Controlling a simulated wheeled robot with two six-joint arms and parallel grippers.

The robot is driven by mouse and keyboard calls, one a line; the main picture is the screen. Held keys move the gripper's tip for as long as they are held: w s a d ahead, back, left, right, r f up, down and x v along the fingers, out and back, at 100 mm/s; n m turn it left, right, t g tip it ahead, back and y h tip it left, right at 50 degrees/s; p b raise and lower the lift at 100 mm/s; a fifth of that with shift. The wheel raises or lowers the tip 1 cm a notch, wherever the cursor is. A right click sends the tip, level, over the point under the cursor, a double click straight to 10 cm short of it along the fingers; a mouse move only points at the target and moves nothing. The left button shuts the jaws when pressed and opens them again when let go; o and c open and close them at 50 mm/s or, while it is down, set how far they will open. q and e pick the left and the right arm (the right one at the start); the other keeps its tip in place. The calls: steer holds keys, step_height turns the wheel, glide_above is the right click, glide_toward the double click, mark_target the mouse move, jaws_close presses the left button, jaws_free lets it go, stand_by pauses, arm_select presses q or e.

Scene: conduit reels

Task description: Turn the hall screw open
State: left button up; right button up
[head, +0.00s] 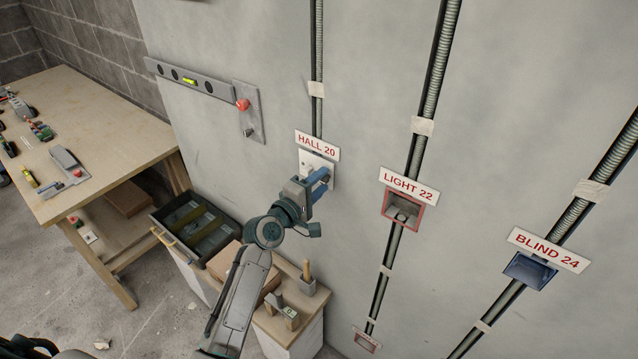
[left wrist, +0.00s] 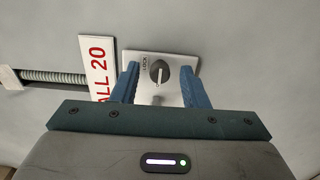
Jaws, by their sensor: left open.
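The hall screw (left wrist: 159,72) is a dark round knob with a pale slot line on a white plate (left wrist: 180,62) printed with LOCK. The plate (head: 309,160) is on the wall under the HALL 20 sign (head: 317,145), which also shows in the left wrist view (left wrist: 97,66). My left gripper (head: 318,184) is in front of the plate and hides part of it in the head view. In the left wrist view my left gripper (left wrist: 162,88) is open, one blue finger on each side of the knob, apart from it. My right gripper is not in view.
To the right are the LIGHT 22 box (head: 402,211) and the BLIND 24 box (head: 530,270). A workbench (head: 90,130) with tools stands at left.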

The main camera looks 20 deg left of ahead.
arm_select(q)
steer(key=shift+s, duration=0.1)
steer(key=shift+s+a+f, duration=0.15)
steer(key=shift+s, duration=0.2)
steer(key=b+v, duration=0.2)
steer(key=v, duration=0.8)
steer(key=shift+b, duration=0.3)
